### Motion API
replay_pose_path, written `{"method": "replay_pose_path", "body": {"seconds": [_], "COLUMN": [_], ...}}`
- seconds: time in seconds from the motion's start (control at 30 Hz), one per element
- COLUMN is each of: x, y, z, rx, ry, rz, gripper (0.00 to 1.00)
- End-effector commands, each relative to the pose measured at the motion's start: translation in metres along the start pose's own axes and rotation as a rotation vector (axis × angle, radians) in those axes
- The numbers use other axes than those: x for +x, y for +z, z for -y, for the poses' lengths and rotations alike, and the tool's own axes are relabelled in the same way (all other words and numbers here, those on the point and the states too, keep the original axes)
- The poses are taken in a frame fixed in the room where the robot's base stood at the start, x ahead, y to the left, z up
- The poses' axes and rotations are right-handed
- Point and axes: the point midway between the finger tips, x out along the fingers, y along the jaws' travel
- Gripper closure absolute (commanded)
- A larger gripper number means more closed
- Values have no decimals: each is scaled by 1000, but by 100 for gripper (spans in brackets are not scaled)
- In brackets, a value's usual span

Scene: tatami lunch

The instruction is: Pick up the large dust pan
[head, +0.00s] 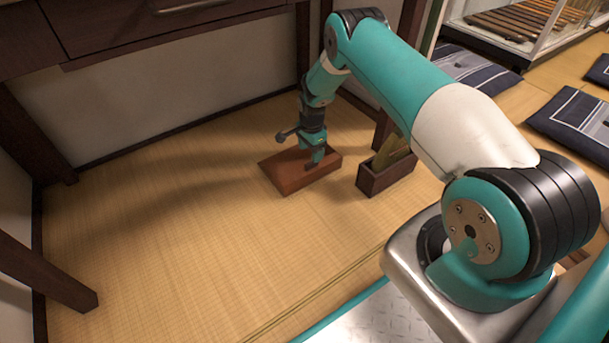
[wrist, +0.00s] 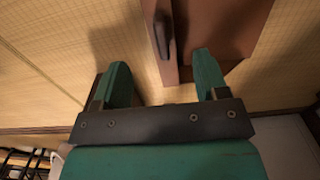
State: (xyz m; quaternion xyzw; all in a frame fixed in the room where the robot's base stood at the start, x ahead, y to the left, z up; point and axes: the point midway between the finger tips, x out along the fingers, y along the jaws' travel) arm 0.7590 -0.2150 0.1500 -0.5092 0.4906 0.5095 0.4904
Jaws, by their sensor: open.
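The large dust pan, a reddish-brown shallow tray (head: 292,180), lies on the tatami below my gripper. In the wrist view its brown surface (wrist: 225,25) fills the top middle, with a dark, long part, perhaps its handle, along its left edge. My gripper (head: 316,160) points down over the pan's far right side. In the wrist view my gripper (wrist: 160,75) has its two teal fingers wide apart with nothing held. The right fingertip overlaps the pan's near edge, and the left finger is beside the pan. I cannot tell whether they touch it.
A narrow dark wooden box (head: 376,182) with yellowish things in it stands just right of the pan. Dark wooden furniture legs (head: 40,272) stand at the left. Patterned cushions (head: 575,118) lie at the right. The tatami (head: 190,240) left and front of the pan is clear.

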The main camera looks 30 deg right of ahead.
Motion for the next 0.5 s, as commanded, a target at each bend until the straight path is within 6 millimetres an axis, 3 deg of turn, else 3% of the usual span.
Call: {"method": "replay_pose_path", "body": {"seconds": [0.03, 0.1, 0.37, 0.5], "x": [16, 24, 35, 51], "y": [-1, -1, -4, -5], "z": [-1, 0, -1, 0], "rx": [1, 1, 4, 4], "ry": [1, -1, -1, 0], "rz": [0, 0, 0, 0], "gripper": [33, 33, 33, 33]}}
